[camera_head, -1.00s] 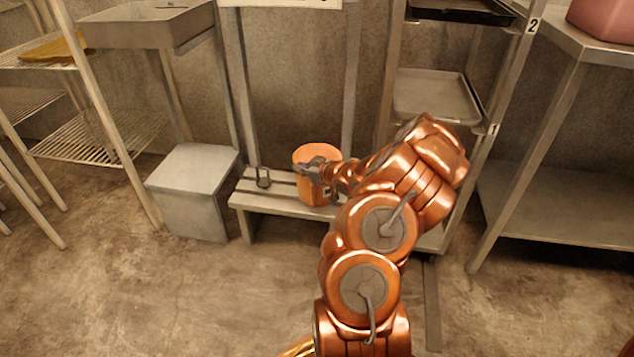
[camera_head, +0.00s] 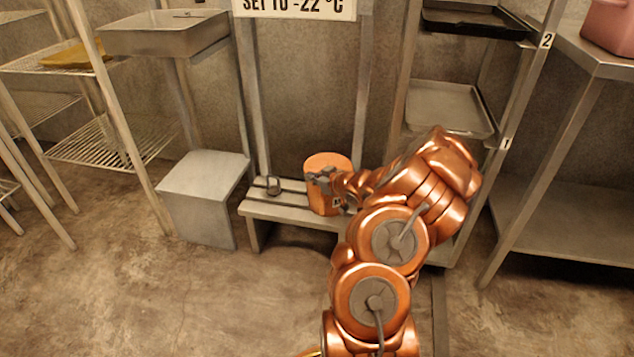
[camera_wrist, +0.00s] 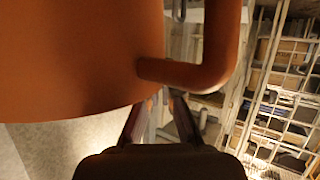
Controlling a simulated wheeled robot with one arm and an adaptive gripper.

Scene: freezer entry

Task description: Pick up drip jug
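The drip jug (camera_head: 328,164) is an orange, round vessel standing on a low slatted metal bench (camera_head: 270,212). In the wrist view the jug (camera_wrist: 75,55) fills the upper left, and its thick handle (camera_wrist: 225,45) curves down and back to the wall. My gripper (camera_head: 325,184) is at the jug's near side in the head view. In the wrist view my gripper (camera_wrist: 160,105) shows two dark fingers with a gap between them, just below the handle's lower arm. The fingertips are partly hidden there, and I cannot tell whether they touch the jug.
A small dark metal fitting (camera_head: 273,186) is on the bench, left of the jug. A grey box-like stool (camera_head: 205,190) stands further left. A rack with trays (camera_head: 448,108) is at the right, near my arm. The floor in front is clear.

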